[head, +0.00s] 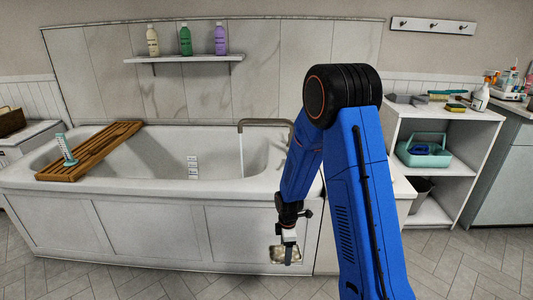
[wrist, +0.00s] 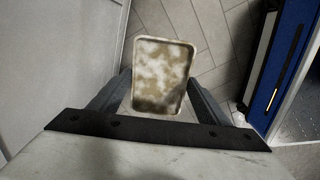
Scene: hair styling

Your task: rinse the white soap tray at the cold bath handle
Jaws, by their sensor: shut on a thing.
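The white soap tray (wrist: 160,75) is held between the two fingers of my gripper (wrist: 159,88) in the wrist view. Its face has brownish stains or soap residue over much of it. In the head view the tray (head: 285,257) hangs below my gripper (head: 288,240), in front of the bath's front panel and outside the bath. I cannot make out a cold handle; my arm covers that area.
A wooden bath board (head: 95,150) with a thermometer-like item (head: 66,150) lies across the bath's left end. A shelf unit (head: 437,212) with a teal caddy (head: 424,150) stands to the right. A wall shelf (head: 185,59) holds several bottles. The tiled floor in front is clear.

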